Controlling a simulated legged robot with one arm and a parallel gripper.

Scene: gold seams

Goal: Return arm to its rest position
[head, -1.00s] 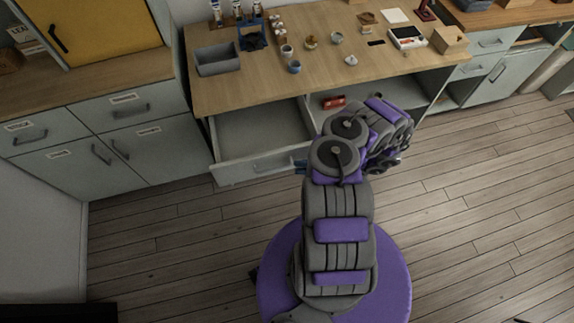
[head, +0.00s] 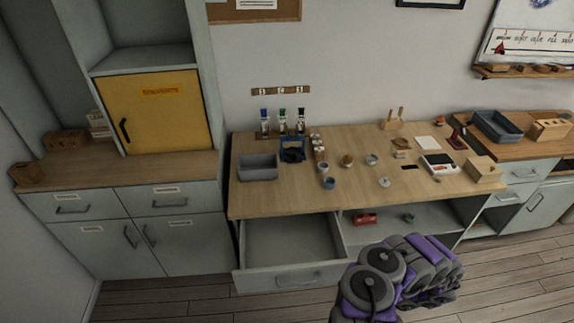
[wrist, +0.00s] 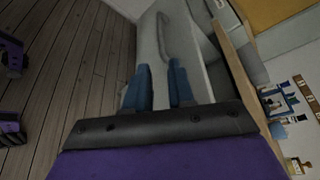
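My arm (head: 400,275) shows folded at the bottom of the head view, in front of the workbench's open shelf. My gripper (wrist: 159,66) shows in the wrist view as two blue fingers with a clear gap between them and nothing held. Its fingers point toward the pale drawer front and handle (wrist: 165,35), which look a little way beyond them. In the head view the fingers are hidden behind the arm's own links.
The workbench drawer (head: 290,277) stands pulled out and looks empty, left of my arm. A red object (head: 365,219) lies on the shelf. Cups, bottles and a grey bin (head: 258,168) stand on the benchtop. Wooden floor (head: 525,265) is clear at right.

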